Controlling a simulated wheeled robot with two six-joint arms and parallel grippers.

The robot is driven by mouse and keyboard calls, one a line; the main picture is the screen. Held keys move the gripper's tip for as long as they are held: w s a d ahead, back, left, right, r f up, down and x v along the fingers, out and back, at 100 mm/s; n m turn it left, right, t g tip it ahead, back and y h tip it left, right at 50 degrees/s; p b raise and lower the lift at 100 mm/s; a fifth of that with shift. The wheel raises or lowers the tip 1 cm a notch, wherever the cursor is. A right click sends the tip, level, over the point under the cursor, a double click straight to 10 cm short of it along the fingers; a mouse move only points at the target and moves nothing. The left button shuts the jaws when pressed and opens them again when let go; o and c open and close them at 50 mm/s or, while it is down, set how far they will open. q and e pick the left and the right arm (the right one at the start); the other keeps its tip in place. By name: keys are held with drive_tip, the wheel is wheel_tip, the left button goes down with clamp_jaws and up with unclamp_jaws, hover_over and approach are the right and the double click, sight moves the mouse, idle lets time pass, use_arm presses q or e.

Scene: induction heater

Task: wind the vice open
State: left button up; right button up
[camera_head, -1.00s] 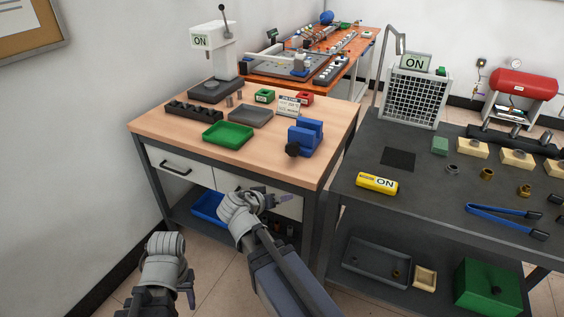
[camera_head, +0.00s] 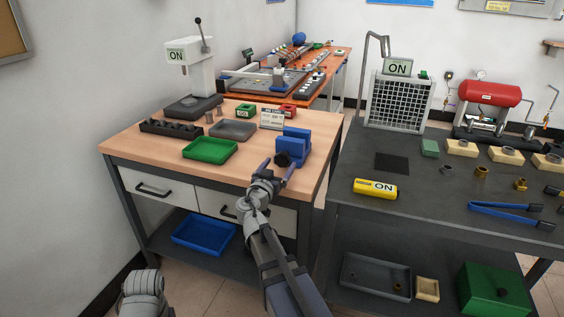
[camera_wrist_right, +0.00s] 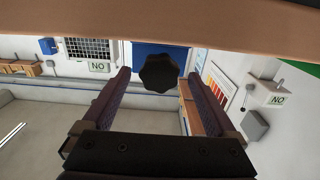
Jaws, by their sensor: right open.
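The blue vice (camera_head: 294,147) stands at the front right of the wooden bench, with its black knob (camera_head: 283,159) facing me. In the right wrist view the black lobed knob (camera_wrist_right: 158,73) shows between and beyond my finger tips, with the blue vice body (camera_wrist_right: 160,52) behind it. My right gripper (camera_head: 278,171) is open just in front of the knob, with its fingers on either side; I cannot tell if they touch it. My left arm shows at the bottom left (camera_head: 146,293) of the head view, but its fingers are out of frame.
The wooden bench (camera_head: 150,165) also holds a green tray (camera_head: 210,149), a grey tray (camera_head: 233,130), a dark block rack and a press (camera_head: 190,80). A dark table (camera_head: 410,200) with a yellow cylinder (camera_head: 375,188) stands close on the right.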

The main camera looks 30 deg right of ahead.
sight(281, 162)
drive_tip(key=shift+x, duration=1.7)
drive_tip(key=shift+c, duration=0.4)
drive_tip(key=c, duration=1.3)
drive_tip(key=shift+o, duration=0.2)
drive_tip(key=shift+n, duration=0.3)
